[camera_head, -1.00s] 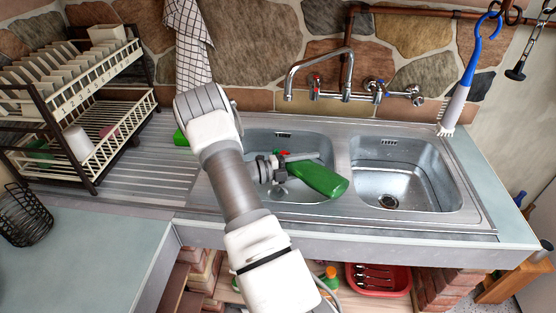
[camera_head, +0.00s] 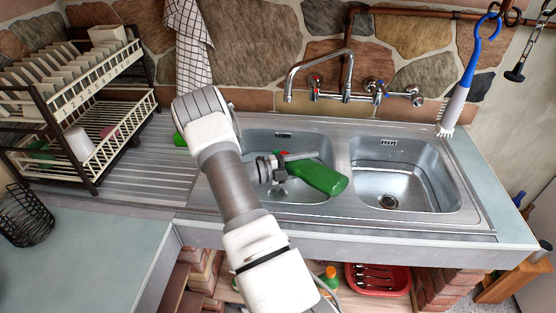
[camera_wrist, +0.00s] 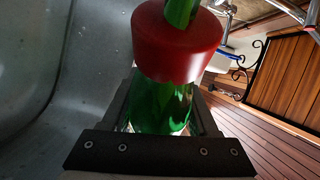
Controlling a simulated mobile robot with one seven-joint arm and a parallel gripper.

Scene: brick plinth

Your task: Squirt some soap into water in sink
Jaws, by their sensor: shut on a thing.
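A green soap bottle (camera_head: 318,176) with a red cap is held tilted over the left sink basin (camera_head: 298,194), its base toward the right. In the wrist view the bottle (camera_wrist: 160,105) sits between the two fingers, with its red cap (camera_wrist: 178,42) and green tip facing the camera. My gripper (camera_head: 285,166) is shut on the bottle near its cap end. The left basin is partly hidden by my arm and the bottle. I cannot tell how much water is in it. The faucet (camera_head: 318,60) stands behind the basins.
The right basin (camera_head: 391,178) is empty of objects. A blue and white brush (camera_head: 458,95) hangs at the right. A red tray (camera_head: 378,278) sits below the counter. A green item (camera_head: 179,139) lies behind my arm.

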